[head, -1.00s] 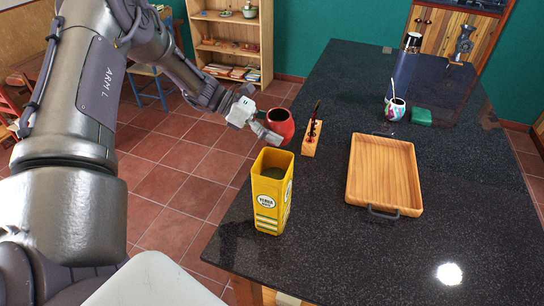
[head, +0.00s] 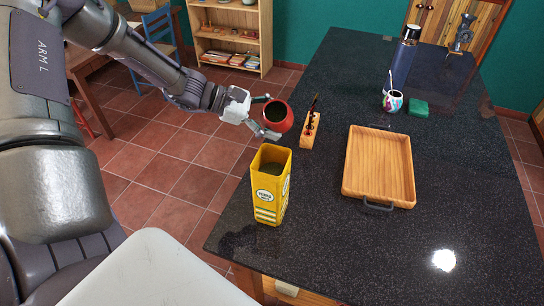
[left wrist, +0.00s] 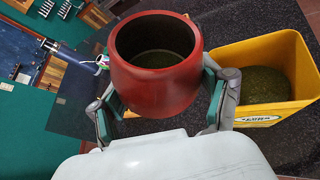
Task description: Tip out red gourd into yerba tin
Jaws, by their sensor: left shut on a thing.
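The red gourd (head: 278,116) is in my left gripper (head: 266,117), which is shut on it. In the head view the gourd is above and just behind the yerba tin, its mouth tilted toward the camera. The left wrist view shows the gourd (left wrist: 155,85) between both fingers (left wrist: 160,100), with dark green yerba inside. The yellow yerba tin (head: 268,205) stands upright and open on the black table's left part, with green yerba inside. The tin (left wrist: 265,115) also shows beside the gourd in the left wrist view. My right gripper is not in view.
A wooden rack (head: 310,132) with thin dark items stands just right of the gourd. A wooden tray (head: 380,165) lies right. The black table (head: 340,240) is clear in front.

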